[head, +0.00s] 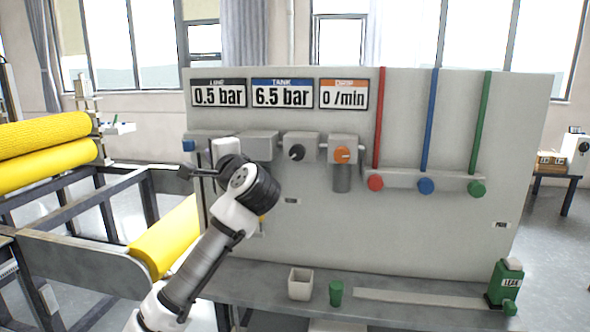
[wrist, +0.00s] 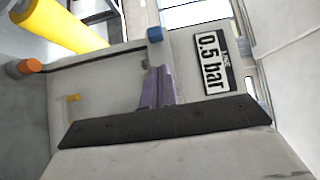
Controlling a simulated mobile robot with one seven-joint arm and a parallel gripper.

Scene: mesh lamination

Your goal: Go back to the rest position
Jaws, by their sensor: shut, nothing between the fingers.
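My gripper shows in the wrist view (wrist: 158,72), its narrow fingers together with nothing between them. In the head view my arm reaches up from the lower left, and its wrist is in front of the left part of the grey panel (head: 400,230). The arm hides part of the panel's left fittings. A blue knob (head: 188,146) is at the panel's left edge; it also shows in the wrist view (wrist: 155,35), just beyond the fingertips in the picture. I cannot tell whether the fingers touch anything. The line display (head: 218,96) reads 0.5 bar.
The tank display (head: 282,96) reads 6.5 bar. Red (head: 375,183), blue (head: 426,186) and green (head: 477,189) knobs sit right. A white box (head: 300,285), green cup (head: 336,292) and green leak bottle (head: 506,284) stand on the bench. Yellow rolls (head: 45,135) lie left.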

